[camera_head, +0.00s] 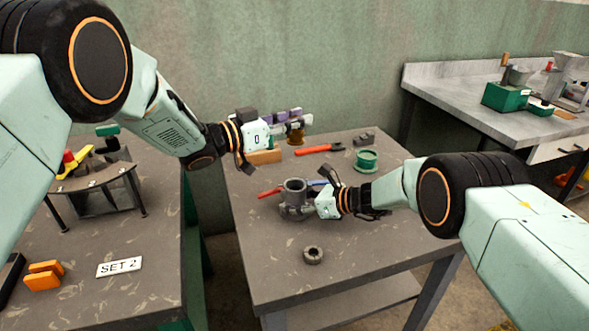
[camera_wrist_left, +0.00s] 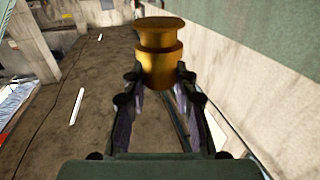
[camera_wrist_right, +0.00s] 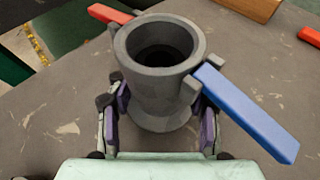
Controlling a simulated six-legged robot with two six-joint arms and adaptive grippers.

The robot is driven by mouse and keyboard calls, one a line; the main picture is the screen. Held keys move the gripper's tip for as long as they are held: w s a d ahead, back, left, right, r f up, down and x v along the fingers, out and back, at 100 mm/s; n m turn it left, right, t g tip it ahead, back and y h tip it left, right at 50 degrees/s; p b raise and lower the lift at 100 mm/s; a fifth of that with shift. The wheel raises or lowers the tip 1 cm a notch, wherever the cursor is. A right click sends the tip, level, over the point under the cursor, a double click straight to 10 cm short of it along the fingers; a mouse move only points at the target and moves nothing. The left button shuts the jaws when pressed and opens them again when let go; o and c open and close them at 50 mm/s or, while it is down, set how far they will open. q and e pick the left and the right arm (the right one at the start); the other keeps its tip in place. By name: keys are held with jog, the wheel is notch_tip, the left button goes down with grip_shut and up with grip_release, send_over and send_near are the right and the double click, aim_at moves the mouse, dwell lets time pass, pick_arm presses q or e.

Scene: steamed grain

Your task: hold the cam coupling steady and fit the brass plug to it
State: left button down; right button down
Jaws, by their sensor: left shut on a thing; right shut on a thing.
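The grey cam coupling (camera_head: 294,190) stands upright on the middle table with its round mouth facing up. It has a red lever (camera_wrist_right: 112,14) and a blue lever (camera_wrist_right: 246,112), both spread outward. My right gripper (camera_head: 311,201) is shut on the coupling's body from the right; in the right wrist view its fingers (camera_wrist_right: 160,118) sit either side of it. The brass plug (camera_wrist_left: 160,52) is held in my left gripper (camera_wrist_left: 160,88), which is shut on it. In the head view the plug (camera_head: 296,137) is above the back of the table, apart from the coupling and behind it.
A grey ring (camera_head: 313,255) lies near the front of the table. A green spool-like part (camera_head: 366,160), a red-handled tool (camera_head: 320,149), a small grey part (camera_head: 364,140) and an orange-brown block (camera_head: 265,156) lie at the back. The right front of the table is clear.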

pick_arm(q)
jog(key=shift+f, duration=5.2)
pick_arm(e)
jog(key=shift+s+f, duration=0.1)
jog(key=shift+f, duration=0.15)
pick_arm(q)
jog(key=shift+f, duration=1.45)
pick_arm(e)
jog(key=shift+s, duration=0.1)
pick_arm(q)
jog(key=c, duration=1)
grip_release()
pick_arm(e)
jog(key=shift+f, duration=0.1)
pick_arm(q)
jog(key=shift+f, duration=0.1)
jog(key=shift+s+a, duration=0.1)
jog(key=v, duration=1.1)
jog(key=shift+s+a, duration=0.25)
jog(key=shift+a, duration=0.1)
